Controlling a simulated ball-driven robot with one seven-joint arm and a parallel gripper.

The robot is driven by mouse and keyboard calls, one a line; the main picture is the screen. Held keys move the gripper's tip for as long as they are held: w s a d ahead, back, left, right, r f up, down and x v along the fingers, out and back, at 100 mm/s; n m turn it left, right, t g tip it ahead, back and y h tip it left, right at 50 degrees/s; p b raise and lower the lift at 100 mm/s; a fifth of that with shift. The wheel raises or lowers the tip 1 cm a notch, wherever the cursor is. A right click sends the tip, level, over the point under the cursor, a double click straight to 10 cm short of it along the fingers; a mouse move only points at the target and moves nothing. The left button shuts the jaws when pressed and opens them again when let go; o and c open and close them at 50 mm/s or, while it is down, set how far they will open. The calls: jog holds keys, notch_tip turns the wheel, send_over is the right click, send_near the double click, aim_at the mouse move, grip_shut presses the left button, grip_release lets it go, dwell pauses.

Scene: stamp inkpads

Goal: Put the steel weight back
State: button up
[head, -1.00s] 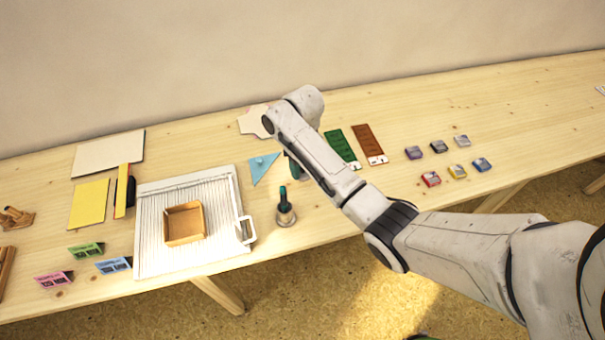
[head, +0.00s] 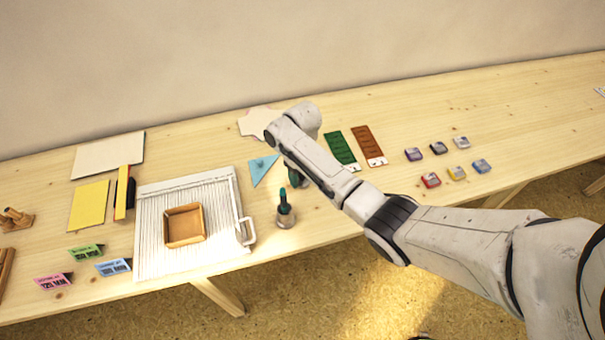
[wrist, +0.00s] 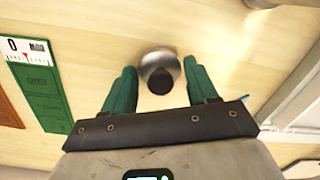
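The steel weight (head: 286,219) is a round, shiny metal piece with a dark knob. It stands on the table to the right of the white grooved board. In the wrist view the weight (wrist: 157,66) sits centrally, just past the fingertips, with its black knob between the two teal fingers. My gripper (wrist: 161,78) is open, with a gap visible on both sides of the knob. In the head view the teal fingers of my gripper (head: 290,188) show near the weight, partly hidden by my arm.
The grooved board (head: 222,187) with a wooden tray (head: 171,239) and a white handle (head: 246,231) is left of the weight. A blue triangle (head: 262,167) lies behind; green (head: 340,148) and brown (head: 367,143) strips lie right. Several small inkpads (head: 458,172) lie farther right.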

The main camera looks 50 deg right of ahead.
jog(key=shift+o, duration=1.4)
jog(key=shift+r, duration=0.1)
notch_tip(320, 180, up, 12)
jog(key=shift+w+d, duration=0.3)
